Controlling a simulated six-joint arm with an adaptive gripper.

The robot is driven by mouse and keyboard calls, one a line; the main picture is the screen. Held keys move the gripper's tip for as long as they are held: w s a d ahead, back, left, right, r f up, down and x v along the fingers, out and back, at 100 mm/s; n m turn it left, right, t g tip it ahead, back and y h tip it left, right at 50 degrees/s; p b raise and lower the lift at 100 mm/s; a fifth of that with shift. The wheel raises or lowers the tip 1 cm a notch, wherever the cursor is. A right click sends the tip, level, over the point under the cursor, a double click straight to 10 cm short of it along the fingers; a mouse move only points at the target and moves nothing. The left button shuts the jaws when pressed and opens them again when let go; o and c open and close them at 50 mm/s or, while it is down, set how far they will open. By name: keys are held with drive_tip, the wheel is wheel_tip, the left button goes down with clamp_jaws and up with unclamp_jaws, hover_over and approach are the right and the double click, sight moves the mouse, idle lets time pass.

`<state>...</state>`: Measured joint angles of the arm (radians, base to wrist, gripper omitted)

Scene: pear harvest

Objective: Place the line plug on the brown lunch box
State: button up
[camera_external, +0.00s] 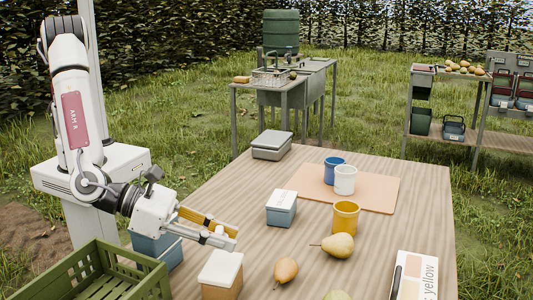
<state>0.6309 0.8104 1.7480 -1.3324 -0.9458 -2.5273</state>
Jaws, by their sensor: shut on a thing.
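The brown lunch box (221,279) has a white lid and a tan-brown body. It stands at the near left of the wooden table. My gripper (232,238) comes in from the left, tilted slightly down, and appears just above and behind the box's lid in the picture. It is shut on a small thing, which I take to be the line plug.
A blue box (281,212) with a white lid, yellow cup (345,217) and pears (286,271) stand to the right. Another blue box (167,252) is below my gripper. A green crate (100,278) is at the near left. A grey box (271,147) stands farther back.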

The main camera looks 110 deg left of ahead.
sight(224, 264)
drive_tip(key=shift+f, duration=0.3)
drive_tip(key=shift+f, duration=0.15)
drive_tip(key=shift+f, duration=1.7)
drive_tip(key=shift+f, duration=0.15)
drive_tip(key=o, duration=0.8)
drive_tip(key=shift+c, duration=0.2)
drive_tip(key=v, duration=1.2)
drive_tip(key=shift+d, duration=0.1)
